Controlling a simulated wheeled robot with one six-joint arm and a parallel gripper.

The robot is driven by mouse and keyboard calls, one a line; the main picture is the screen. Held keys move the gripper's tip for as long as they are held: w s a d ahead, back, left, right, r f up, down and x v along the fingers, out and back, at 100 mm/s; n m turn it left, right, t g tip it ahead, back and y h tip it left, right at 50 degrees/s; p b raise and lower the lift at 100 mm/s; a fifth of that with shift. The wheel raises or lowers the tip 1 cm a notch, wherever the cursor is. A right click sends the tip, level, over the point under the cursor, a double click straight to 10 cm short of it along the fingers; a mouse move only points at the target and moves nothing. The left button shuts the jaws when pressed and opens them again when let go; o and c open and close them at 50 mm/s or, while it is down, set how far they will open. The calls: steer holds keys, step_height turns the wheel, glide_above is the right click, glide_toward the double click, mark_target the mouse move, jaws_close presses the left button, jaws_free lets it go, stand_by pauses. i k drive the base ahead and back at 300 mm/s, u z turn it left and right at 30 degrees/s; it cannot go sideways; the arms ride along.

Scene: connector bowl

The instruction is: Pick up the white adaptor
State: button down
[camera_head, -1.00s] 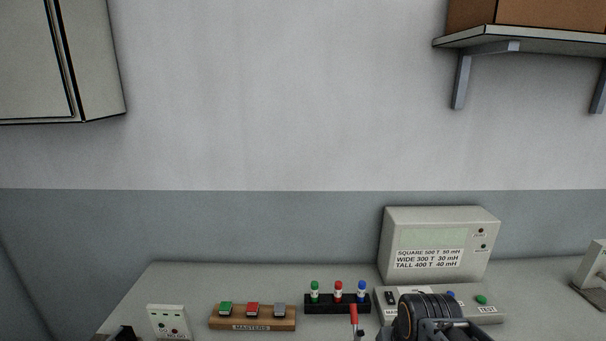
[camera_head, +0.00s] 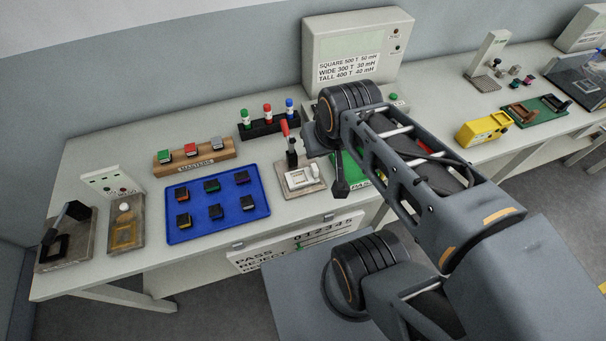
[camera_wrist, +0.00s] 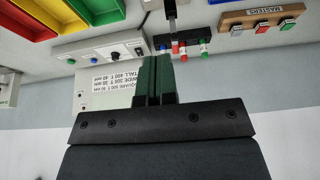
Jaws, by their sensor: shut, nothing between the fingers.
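No thing is clearly identifiable as the white adaptor. A small white square piece (camera_head: 298,178) sits on a fixture with a red-handled lever, near the front middle of the bench in the head view; I cannot tell whether it is the adaptor. My gripper shows in the wrist view (camera_wrist: 156,64) with its green fingers together and nothing between them. In the head view my arm reaches over the bench just right of the fixture, and the fingertips are not clear there.
A blue tray (camera_head: 174,234) with several dark connectors lies left of the fixture. Behind it are the wooden masters block (camera_head: 196,160) and a black rack (camera_head: 283,128) of coloured bottles. A meter box (camera_head: 312,62) stands at the back. A yellow device (camera_head: 482,130) is to the right.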

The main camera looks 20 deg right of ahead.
mark_target(305, 177)
steer(key=k, duration=1)
steer(key=u, duration=1.55)
steer(key=i, duration=1.3)
steer(key=z, duration=1.9)
